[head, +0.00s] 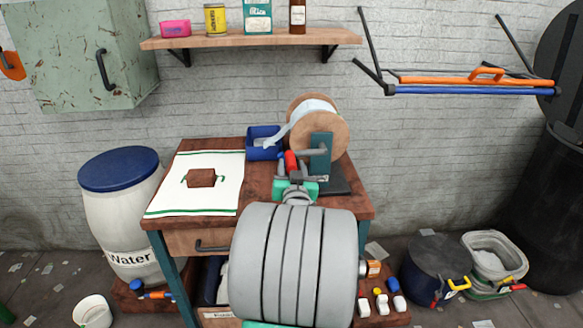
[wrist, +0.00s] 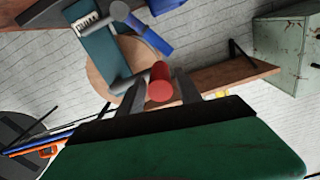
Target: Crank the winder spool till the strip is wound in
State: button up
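The winder stands at the back right of the wooden bench, with a dark teal post (head: 321,158) and a wooden-flanged spool (head: 332,138). Pale strip (head: 296,121) is wrapped on the spool, and a length of it runs down left into a blue bin (head: 255,153). The red crank handle (head: 291,162) is on the winder's near side. My gripper (head: 290,172) is at this handle. In the wrist view the handle (wrist: 160,85) sits between my two fingers, which appear shut on it. My arm hides part of the bench front.
A white green-edged cloth (head: 216,165) with a brown block (head: 201,178) lies on the bench's left. A shelf (head: 245,40) with several containers is on the wall above. A folded rack (head: 470,85) juts out at upper right. A water barrel (head: 118,215) stands left.

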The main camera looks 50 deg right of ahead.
grip_shut()
dwell(1.1)
